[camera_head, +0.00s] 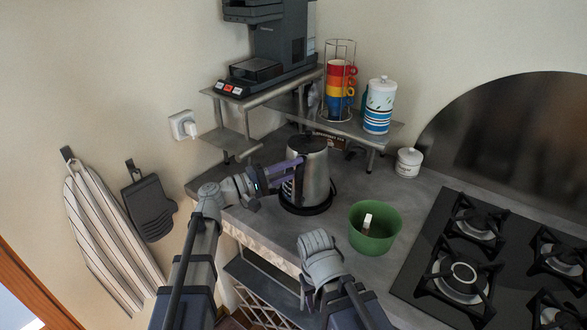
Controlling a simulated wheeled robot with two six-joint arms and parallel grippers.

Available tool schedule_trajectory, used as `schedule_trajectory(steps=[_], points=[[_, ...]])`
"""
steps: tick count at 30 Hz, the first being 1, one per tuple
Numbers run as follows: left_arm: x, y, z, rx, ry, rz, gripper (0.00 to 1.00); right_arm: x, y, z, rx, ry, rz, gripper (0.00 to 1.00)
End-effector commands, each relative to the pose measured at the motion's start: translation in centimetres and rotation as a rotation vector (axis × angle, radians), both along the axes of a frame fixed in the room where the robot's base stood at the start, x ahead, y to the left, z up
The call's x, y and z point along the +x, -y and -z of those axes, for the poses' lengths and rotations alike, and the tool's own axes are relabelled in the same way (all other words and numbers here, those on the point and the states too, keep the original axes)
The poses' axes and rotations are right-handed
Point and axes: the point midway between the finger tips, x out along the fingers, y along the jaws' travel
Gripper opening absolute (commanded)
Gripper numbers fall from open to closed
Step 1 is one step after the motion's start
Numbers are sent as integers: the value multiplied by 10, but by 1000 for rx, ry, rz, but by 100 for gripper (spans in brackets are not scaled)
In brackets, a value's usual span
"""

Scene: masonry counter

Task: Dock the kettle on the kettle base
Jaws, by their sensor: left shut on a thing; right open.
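The steel kettle (316,170) with a dark lid stands upright on the grey counter. The black round kettle base (306,209) shows as a dark rim under it. I cannot tell whether the kettle sits fully seated on the base or just above it. My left gripper (296,172) comes in from the left and is shut on the kettle's handle side; its purple fingers hide most of the handle. My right gripper (316,246) is open and empty, low at the counter's front edge, in front of the kettle and apart from it.
A green bowl (375,228) with a small item inside stands right of the kettle. A black gas hob (425,262) lies further right. Behind are a raised shelf (350,124) with stacked cups (340,88), a canister (379,105), and a coffee machine (281,45). A small white jar (408,162) stands behind the bowl.

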Motion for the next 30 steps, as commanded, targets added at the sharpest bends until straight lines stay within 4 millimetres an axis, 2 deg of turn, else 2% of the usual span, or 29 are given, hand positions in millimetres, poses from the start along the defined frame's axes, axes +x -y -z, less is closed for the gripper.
schedule_trajectory(steps=[5,6,9,17,30], points=[[0,0,2,-5,2,1,0,0,0,3,0,0,0,50],[0,0,2,-5,2,0,30,0,0,3,0,0,0,50],[0,0,2,-4,2,0,40,0,0,3,0,0,0,50],[0,-1,4,3,-1,-1,40,0,0,3,0,0,0,50],[-13,-30,8,0,0,-2,40,0,0,8,0,0,0,50]])
